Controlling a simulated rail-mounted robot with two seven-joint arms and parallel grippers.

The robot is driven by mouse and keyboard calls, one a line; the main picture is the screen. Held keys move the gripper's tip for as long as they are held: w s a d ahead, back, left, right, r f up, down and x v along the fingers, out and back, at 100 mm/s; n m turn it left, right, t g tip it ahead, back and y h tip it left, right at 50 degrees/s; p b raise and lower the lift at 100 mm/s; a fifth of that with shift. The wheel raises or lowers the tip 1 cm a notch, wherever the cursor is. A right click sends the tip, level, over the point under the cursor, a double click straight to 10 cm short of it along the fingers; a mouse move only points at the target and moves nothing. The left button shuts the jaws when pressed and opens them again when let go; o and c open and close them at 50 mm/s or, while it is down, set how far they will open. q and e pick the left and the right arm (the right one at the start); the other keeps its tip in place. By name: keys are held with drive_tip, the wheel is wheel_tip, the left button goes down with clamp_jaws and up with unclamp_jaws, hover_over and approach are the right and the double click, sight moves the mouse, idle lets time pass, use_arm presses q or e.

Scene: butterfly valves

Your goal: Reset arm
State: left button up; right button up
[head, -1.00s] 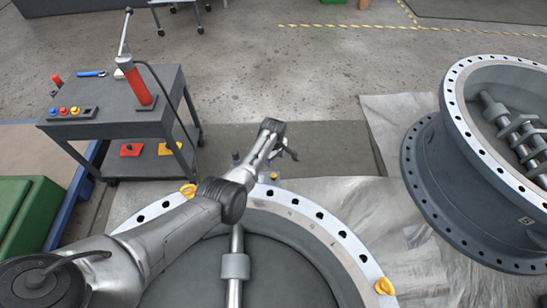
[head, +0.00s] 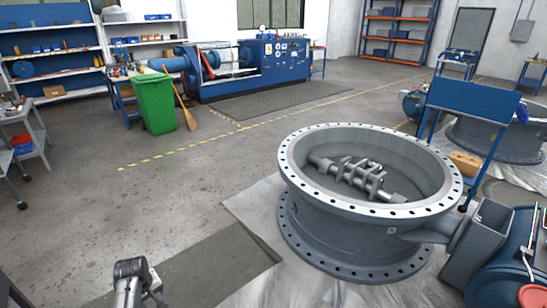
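The end of my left arm shows at the bottom left of the head view, with the gripper (head: 154,288) partly cut off by the lower edge. Its fingers are small and dark, and I cannot tell whether they are open or shut. No object shows in it. It is over the floor, apart from the large grey butterfly valve body (head: 350,235) at centre right. My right gripper is out of view.
The valve's flanged ring (head: 300,178) has a shaft inside. A blue stand (head: 470,105) and blue machinery (head: 510,255) are at right. A green bin (head: 156,105), a broom (head: 181,97) and a blue test machine (head: 265,70) stand behind. The middle floor is clear.

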use_arm(q)
wheel_tip(320, 180, up, 22)
drive_tip(key=w+d+m+t+y, duration=0.1)
drive_tip(key=w+m+t+y, duration=0.1)
drive_tip(key=m+t, duration=0.35)
drive_tip(key=s+d+r+m+t+p, duration=0.2)
drive_tip(key=s+d+r, duration=0.15)
drive_tip(key=s, duration=0.25)
drive_tip(key=s+d+f+m+h+p, duration=0.15)
drive_tip(key=s+d, duration=0.25)
drive_tip(key=s, duration=0.4)
drive_tip(key=s+d+f+m+p, duration=0.1)
drive_tip(key=s+d+f, duration=0.25)
drive_tip(key=s, duration=0.45)
drive_tip(key=s+d+f+m+h+p, duration=0.1)
drive_tip(key=s+d+f+p, duration=0.1)
drive_tip(key=s+d, duration=0.45)
drive_tip(key=s+f+g+p, duration=0.1)
drive_tip(key=s+f+g, duration=0.25)
drive_tip(key=s, duration=0.45)
drive_tip(key=s+f+g+p, duration=0.1)
drive_tip(key=s+f+g, duration=0.1)
drive_tip(key=s+f, duration=0.5)
wheel_tip(320, 180, up, 40)
drive_tip(key=s+p, duration=0.1)
drive_tip(key=p, duration=3.7)
drive_tip(key=shift+a, duration=0.4)
